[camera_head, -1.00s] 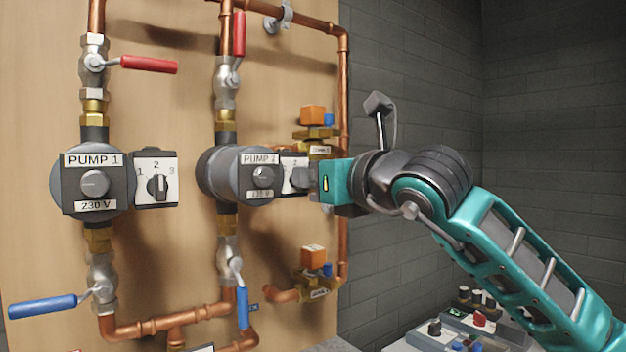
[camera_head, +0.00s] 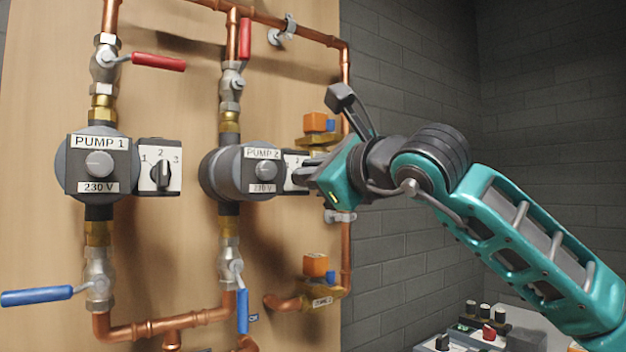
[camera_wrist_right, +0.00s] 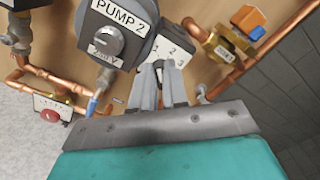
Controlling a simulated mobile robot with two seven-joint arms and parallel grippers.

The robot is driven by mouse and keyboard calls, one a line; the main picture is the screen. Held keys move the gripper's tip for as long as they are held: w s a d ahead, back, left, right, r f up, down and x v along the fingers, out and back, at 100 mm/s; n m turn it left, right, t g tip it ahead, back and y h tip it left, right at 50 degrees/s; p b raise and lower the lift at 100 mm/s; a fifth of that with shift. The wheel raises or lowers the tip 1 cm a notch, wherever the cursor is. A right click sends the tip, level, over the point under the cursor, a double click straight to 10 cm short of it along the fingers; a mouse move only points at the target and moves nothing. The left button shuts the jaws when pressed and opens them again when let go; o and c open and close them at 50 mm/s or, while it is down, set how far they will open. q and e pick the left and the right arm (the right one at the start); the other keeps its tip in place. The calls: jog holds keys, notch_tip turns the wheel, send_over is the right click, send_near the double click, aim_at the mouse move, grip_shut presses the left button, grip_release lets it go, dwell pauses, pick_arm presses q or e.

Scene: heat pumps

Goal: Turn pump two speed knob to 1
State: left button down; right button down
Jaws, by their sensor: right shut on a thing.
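Pump 2 (camera_head: 248,172) is a grey pump body with a "PUMP 2" label, in the middle of the head view; it also shows in the right wrist view (camera_wrist_right: 125,22). Its white speed switch plate (camera_head: 293,160) sits just right of it, mostly hidden by my right gripper (camera_head: 303,174). In the right wrist view the plate (camera_wrist_right: 178,50) shows the figures 2 and 3. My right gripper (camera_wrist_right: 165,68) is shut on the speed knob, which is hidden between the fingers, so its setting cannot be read. My left gripper is not in view.
Pump 1 (camera_head: 97,165) with its own speed knob (camera_head: 161,174) stands to the left. Copper pipes, red lever handles (camera_head: 158,61) and blue lever handles (camera_head: 38,296) stick out around the pumps. An orange-capped valve (camera_head: 316,265) is below my right gripper. A grey block wall is at right.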

jog(key=shift+n, duration=0.3)
jog(key=c, duration=1.1)
grip_release()
jog(key=shift+c, duration=0.2)
jog(key=b+v, duration=0.1)
jog(key=v, duration=1.2)
jog(key=shift+b, duration=0.35)
